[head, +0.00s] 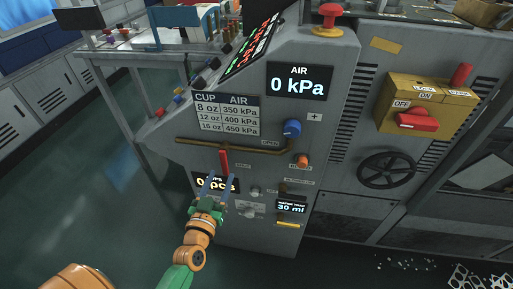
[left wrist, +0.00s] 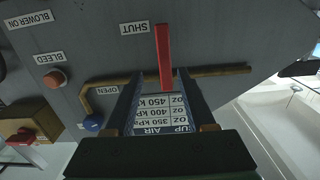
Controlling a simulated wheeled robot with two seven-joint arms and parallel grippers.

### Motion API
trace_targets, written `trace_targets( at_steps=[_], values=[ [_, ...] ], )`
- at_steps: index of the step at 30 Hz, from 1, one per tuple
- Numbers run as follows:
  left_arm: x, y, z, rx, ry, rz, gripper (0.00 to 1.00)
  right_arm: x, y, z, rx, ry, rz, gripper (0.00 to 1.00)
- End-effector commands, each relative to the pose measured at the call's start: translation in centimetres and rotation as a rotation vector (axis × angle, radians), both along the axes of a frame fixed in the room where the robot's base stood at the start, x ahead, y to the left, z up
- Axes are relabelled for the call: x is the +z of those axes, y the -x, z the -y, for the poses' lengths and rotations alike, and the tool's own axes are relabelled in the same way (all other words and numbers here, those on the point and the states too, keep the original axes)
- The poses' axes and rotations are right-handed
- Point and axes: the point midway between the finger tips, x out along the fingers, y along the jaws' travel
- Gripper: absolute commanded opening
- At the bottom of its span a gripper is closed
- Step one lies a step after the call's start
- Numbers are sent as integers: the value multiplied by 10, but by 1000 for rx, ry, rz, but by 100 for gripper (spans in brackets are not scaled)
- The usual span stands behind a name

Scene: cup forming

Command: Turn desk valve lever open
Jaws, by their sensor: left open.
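The red valve lever (head: 224,160) points down from the brown pipe on the grey machine front, square to the pipe. In the left wrist view, which is upside down, the red lever (left wrist: 163,58) stands across the pipe with its free end near the SHUT label (left wrist: 148,28). The OPEN label (left wrist: 105,90) is beside the pipe. My left gripper (head: 219,179) is open just below the lever in the head view. In the wrist view its fingertips (left wrist: 159,73) flank the lever in the picture; I cannot tell whether they touch it. My right gripper is not in view.
A blue knob (head: 292,128) and an orange button (head: 302,160) stick out right of the lever. The AIR display (head: 300,82) reads 0 kPa. A yellow switch box (head: 426,105) and a black handwheel (head: 387,169) are farther right. Open floor (head: 90,180) is at the left.

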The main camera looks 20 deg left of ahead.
Motion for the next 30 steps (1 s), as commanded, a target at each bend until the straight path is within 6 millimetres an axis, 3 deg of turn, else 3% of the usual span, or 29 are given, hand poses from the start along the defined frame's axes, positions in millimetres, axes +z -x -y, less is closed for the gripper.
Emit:
trace_targets(
  at_steps=[4, 12, 22, 28, 30],
  values=[
    [5, -11, -4, 6, -3, 16, 55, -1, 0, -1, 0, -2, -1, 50],
    [3, -60, -16, 5, -2, 14, 55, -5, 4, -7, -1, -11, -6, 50],
    [3, -69, -18, 4, -3, 11, 55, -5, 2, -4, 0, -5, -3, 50],
    [3, -69, -18, 4, -3, 11, 1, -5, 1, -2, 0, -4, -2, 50],
    [3, -69, -18, 4, -3, 11, 0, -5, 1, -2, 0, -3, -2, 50]
  ],
)
